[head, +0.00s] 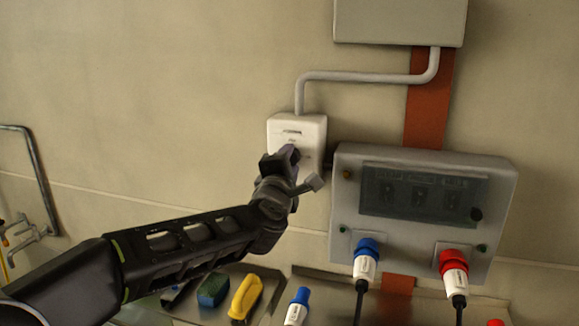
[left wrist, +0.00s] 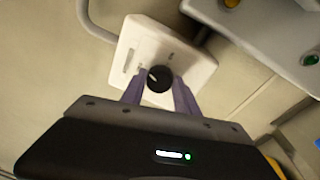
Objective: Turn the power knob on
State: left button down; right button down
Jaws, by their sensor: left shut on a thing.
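The power knob is a round black knob (left wrist: 159,79) with a pale mark, on a white switch box (head: 284,128) fixed to the wall. In the left wrist view the white box (left wrist: 196,68) appears tilted. My left gripper (head: 293,154) reaches the lower part of the box in the head view and hides the knob there. In the left wrist view the two purple fingers of my left gripper (left wrist: 158,88) are on either side of the knob, shut on it. My right gripper is not in view.
A grey panel box (head: 420,240) with a dark window stands right of the switch box. A blue plug (head: 366,258) and a red plug (head: 454,268) hang from it. A grey conduit (head: 365,76) runs above. A yellow-handled brush (head: 245,296) lies below. The wall at left is mostly clear.

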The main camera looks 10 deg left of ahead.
pick_arm(q)
jog(key=shift+a+f+m+t+h+b, duration=0.15)
jog(key=shift+m+h+b, duration=0.35)
jog(key=shift+m, duration=2.05)
jog(key=shift+f+m+t+h+b, duration=0.1)
jog(key=shift+m+h+b, duration=0.35)
jog(key=shift+m, duration=2.05)
jog(key=shift+a+f+m+t+h+b, duration=0.2)
jog(key=shift+m+b, duration=0.5)
jog(key=shift+m, duration=1.85)
jog(key=shift+d+r, duration=0.15)
jog(key=c, duration=0.9)
grip_release()
